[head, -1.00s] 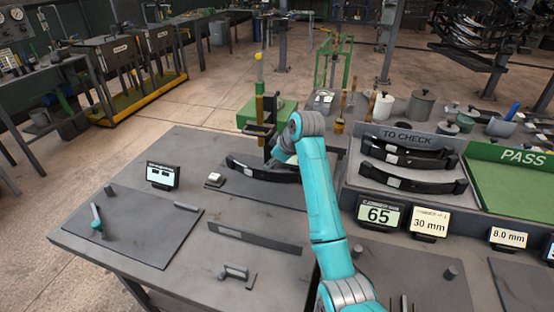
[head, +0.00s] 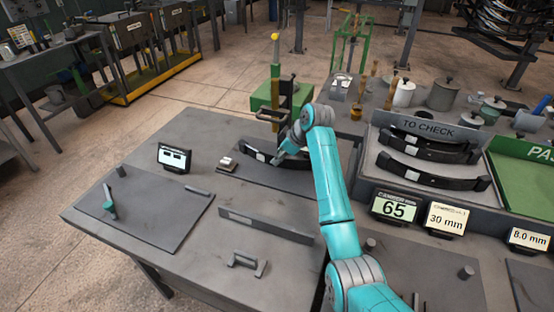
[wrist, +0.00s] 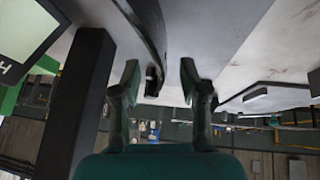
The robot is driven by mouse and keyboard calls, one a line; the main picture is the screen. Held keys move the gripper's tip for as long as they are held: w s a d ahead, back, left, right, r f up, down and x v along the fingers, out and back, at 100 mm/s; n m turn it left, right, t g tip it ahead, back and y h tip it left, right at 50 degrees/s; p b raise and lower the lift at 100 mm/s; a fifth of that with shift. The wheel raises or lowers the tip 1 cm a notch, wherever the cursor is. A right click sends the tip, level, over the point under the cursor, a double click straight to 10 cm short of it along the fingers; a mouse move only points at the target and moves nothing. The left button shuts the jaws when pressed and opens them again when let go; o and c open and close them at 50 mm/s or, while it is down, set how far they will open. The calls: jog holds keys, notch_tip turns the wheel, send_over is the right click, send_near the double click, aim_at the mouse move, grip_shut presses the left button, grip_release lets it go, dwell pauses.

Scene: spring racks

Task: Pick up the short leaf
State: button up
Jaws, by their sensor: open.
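A dark curved leaf (head: 252,153) with a pale label lies on a grey plate by the green press in the head view. My gripper (head: 283,158) is low over its right part, partly hidden by my arm. In the wrist view the open fingers of my gripper (wrist: 158,85) stand apart, with a dark curved leaf (wrist: 150,25) running down from the top into the gap. Its end lies nearer the left finger. I cannot tell if they touch. Several similar dark leaves (head: 430,172) lie in the TO CHECK rack; I cannot tell which leaf is shortest.
The green press (head: 272,97) stands behind the plate. A small display (head: 174,157) and a small block (head: 227,164) are to the left. A flat bar (head: 265,224) and a handle (head: 246,263) lie in front. A green PASS tray (head: 525,178) is at right.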

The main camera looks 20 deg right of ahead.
jog(key=shift+x, duration=1.3)
grip_shut()
jog(key=shift+r, duration=0.15)
